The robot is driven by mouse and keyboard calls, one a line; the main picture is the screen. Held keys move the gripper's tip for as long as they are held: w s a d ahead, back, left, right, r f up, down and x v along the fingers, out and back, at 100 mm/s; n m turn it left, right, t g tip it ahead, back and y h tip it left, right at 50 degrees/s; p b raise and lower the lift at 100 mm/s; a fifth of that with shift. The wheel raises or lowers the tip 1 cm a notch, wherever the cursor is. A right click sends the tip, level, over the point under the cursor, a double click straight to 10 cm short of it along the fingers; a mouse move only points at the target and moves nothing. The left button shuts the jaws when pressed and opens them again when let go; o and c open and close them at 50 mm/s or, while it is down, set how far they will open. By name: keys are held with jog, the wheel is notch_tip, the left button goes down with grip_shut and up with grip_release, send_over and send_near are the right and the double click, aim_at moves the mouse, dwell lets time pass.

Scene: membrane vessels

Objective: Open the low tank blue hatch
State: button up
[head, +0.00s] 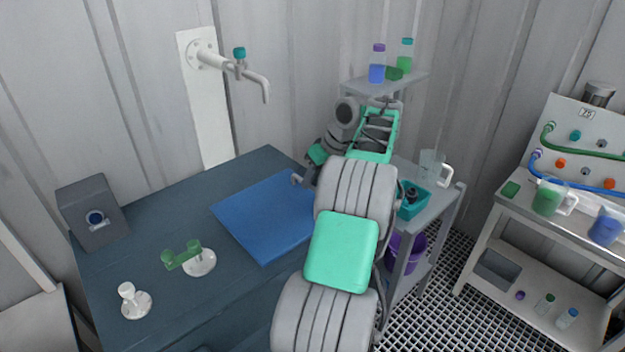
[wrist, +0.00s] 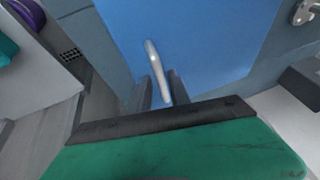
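The blue hatch (head: 262,215) lies flat on top of the dark low tank (head: 165,225) in the head view, partly hidden by my arm on its right side. In the wrist view the hatch (wrist: 205,45) fills the upper middle, with a pale bar handle (wrist: 156,62) on it. My gripper (wrist: 167,88) shows as two dark fingers, one on each side of the handle's lower end. The fingers are apart, and blue shows between them; I see no firm contact. In the head view my arm hides the gripper.
A green-handled valve (head: 198,258), a white fitting (head: 134,300) and a grey gauge box (head: 92,212) stand on the tank's left. A wall tap (head: 240,68) is above. A shelf cart with a teal tray (head: 412,203) stands right of my arm.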

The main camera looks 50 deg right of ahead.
grip_shut()
dwell(1.1)
